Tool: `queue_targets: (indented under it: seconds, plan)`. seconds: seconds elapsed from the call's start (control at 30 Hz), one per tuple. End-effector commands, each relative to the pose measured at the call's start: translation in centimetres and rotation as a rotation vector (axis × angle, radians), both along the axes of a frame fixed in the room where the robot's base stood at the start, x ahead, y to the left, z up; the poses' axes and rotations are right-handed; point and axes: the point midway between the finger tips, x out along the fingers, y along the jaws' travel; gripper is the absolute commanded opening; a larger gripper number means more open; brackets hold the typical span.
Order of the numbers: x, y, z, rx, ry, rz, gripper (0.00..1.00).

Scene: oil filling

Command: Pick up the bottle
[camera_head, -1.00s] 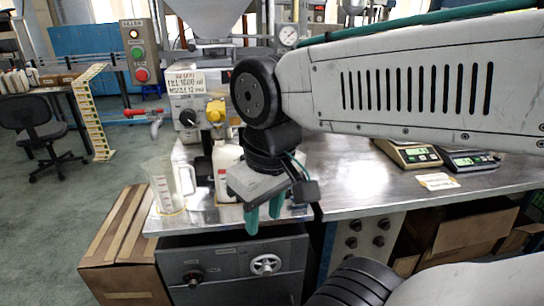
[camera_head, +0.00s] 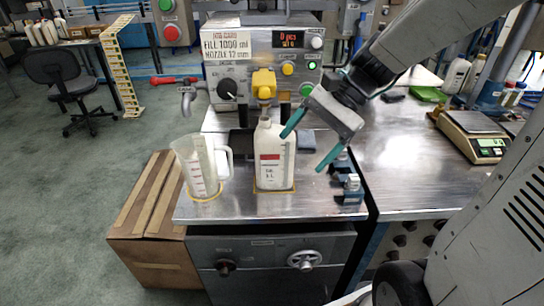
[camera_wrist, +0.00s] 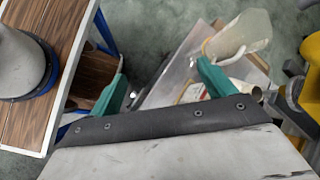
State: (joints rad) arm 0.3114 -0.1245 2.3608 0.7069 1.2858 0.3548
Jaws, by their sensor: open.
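The bottle (camera_head: 274,160) is white with a red and white label. It stands upright on the metal bench below the yellow nozzle of the filling machine. My gripper (camera_head: 303,150) is open and empty, tilted, at the bottle's right. Its left teal fingertip shows close to the bottle's shoulder; I cannot tell whether they touch. The other finger hangs over the bench to the right. In the wrist view my gripper (camera_wrist: 160,65) has both fingers wide apart, with nothing between them but background. A pale shape with red beside the right finger may be the bottle, mostly hidden.
A clear measuring jug (camera_head: 200,168) stands left of the bottle. The filling machine (camera_head: 262,62) with its yellow nozzle (camera_head: 263,84) rises behind. Small metal fittings (camera_head: 350,187) sit at the bench's right edge. A scale (camera_head: 474,135) stands on the right-hand table. A cardboard box (camera_head: 155,215) is below left.

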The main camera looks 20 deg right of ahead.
Motion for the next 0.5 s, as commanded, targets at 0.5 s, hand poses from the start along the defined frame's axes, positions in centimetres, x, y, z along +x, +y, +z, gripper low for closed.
queue_targets:
  seconds: [0.5]
  plan:
    - [12.5,-6.0,-6.8,0.494,0.353,-0.663,0.82]
